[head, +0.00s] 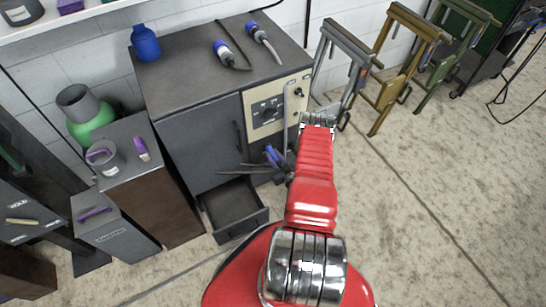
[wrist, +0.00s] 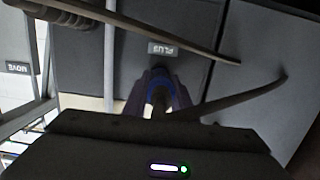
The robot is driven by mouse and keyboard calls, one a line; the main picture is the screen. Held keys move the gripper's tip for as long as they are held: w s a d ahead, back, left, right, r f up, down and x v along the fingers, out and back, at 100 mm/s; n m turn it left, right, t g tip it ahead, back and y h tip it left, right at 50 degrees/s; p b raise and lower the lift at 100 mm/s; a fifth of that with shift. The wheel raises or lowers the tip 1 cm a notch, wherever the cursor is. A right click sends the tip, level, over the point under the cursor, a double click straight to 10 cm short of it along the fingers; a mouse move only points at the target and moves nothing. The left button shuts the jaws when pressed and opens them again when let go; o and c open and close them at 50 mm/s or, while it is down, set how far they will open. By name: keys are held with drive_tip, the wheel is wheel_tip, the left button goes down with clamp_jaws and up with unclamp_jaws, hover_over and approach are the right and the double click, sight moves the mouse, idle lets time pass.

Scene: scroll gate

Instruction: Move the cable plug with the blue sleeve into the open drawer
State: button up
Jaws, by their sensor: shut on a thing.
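A blue part, the sleeve of the cable plug (head: 271,154), shows at the end of my red arm in the head view. My gripper (head: 279,166) is shut on this plug and holds it in front of the cabinet's lower right, above and right of the open drawer (head: 236,211). In the wrist view, a dark blue shape with a brighter blue band (wrist: 160,92) shows beyond the gripper body. Thin dark lengths cross both views; I cannot tell whether they are cable. The plug's far end is hidden. The drawer stands pulled out low on the cabinet and looks empty.
Pedestals with purple-handled items stand left. Folding trestles (head: 390,60) stand right.

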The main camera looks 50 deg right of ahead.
sight(280, 165)
clamp_jaws()
drive_tip(key=shift+f+v, duration=0.2)
drive_tip(key=shift+v, duration=0.95)
drive_tip(key=shift+f+v, duration=0.15)
drive_tip(key=shift+v, duration=1.05)
idle(0.3)
drive_tip(key=shift+s, duration=0.15)
idle(0.5)
